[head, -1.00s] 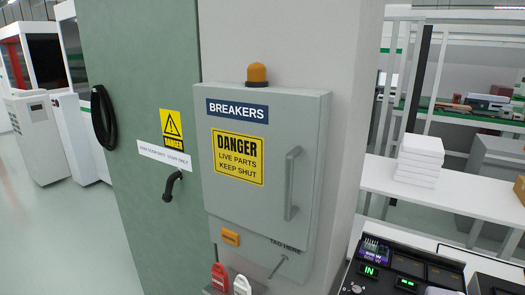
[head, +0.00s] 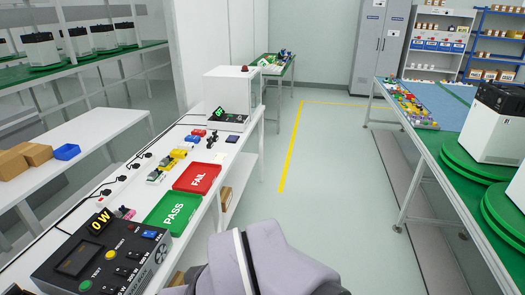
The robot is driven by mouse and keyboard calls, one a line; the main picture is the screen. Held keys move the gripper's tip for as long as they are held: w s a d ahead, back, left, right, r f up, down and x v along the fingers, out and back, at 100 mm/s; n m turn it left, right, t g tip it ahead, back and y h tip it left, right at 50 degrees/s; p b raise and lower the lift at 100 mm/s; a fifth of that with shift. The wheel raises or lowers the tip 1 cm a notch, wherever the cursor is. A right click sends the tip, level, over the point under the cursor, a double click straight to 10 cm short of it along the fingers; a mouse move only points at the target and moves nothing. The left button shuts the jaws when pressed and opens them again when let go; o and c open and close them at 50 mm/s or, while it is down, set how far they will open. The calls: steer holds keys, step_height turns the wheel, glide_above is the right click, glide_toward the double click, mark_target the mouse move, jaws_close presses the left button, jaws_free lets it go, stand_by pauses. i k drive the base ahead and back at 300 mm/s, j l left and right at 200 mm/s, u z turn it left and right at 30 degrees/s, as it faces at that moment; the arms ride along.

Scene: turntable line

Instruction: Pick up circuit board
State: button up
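I cannot pick out a circuit board with certainty. On the white bench (head: 146,131) at left lie several small parts, among them a small dark flat piece (head: 232,139) too small to identify. On the far green table (head: 286,72) there is a cluster of small green and coloured items (head: 270,61), also too small to tell. A grey link of my arm shows at the bottom centre; my gripper is not in view.
A black tester (head: 103,258) reading 0 W stands at the bench's near end. Beyond it are a green PASS tray (head: 172,213), a red FAIL tray (head: 196,178) and a white box machine (head: 230,92). A green-topped table (head: 462,183) stands at right. The aisle floor between is clear.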

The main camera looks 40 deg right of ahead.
mark_target(166, 164)
steer(key=z, duration=0.5)
steer(key=u, duration=1.75)
steer(key=z, duration=1.75)
steer(key=i+l+u, duration=0.25)
steer(key=i+l, duration=0.55)
steer(key=i, duration=0.4)
steer(key=i+l+u, duration=0.25)
steer(key=i+l, duration=0.8)
